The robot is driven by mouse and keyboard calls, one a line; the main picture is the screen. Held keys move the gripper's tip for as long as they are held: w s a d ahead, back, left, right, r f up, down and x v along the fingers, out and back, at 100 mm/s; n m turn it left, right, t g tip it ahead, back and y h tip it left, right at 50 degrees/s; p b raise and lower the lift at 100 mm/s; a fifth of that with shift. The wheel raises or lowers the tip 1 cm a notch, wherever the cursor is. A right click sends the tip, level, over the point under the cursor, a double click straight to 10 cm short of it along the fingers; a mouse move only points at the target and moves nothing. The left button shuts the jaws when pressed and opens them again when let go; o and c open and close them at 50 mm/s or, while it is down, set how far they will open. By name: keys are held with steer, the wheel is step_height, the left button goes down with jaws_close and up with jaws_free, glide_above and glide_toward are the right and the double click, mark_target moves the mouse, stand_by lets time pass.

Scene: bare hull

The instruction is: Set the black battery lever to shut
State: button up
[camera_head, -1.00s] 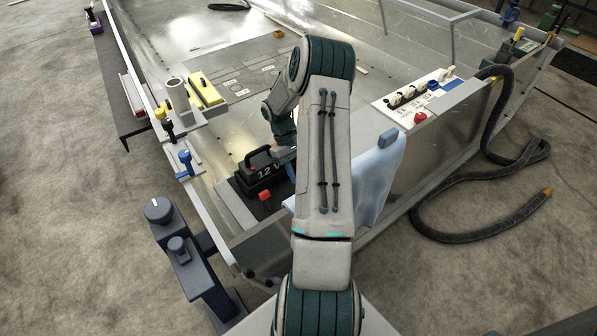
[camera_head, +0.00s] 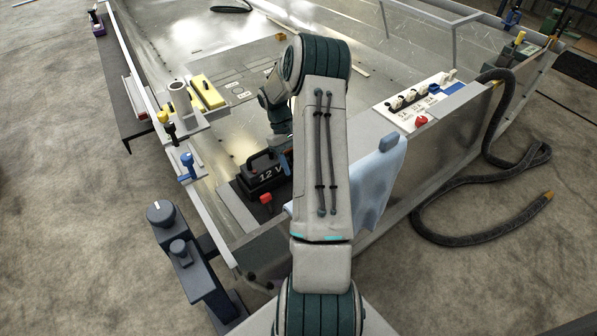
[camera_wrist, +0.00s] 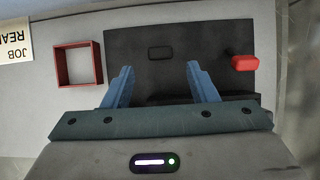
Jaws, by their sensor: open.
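In the wrist view a small black raised piece (camera_wrist: 160,53), probably the black battery lever, sits on a dark panel (camera_wrist: 125,42). Its setting is not readable. My gripper (camera_wrist: 160,70) is open, with its two blue fingers apart and nothing held between them. The black piece shows just beyond the gap between the fingertips. In the head view the black 12 V battery (camera_head: 262,180) stands on the hull floor. A blue finger of my gripper shows at the battery's right side; my arm hides the rest.
A red knob (camera_wrist: 245,63) sits at the panel's right, and it also shows in the head view (camera_head: 266,198). A red square frame (camera_wrist: 78,64) lies left of the panel. A light blue cloth (camera_head: 377,175) hangs over the hull side, near a white switch panel (camera_head: 405,108).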

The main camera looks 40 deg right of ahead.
steer(key=p+v, duration=0.1)
steer(key=v, duration=0.8)
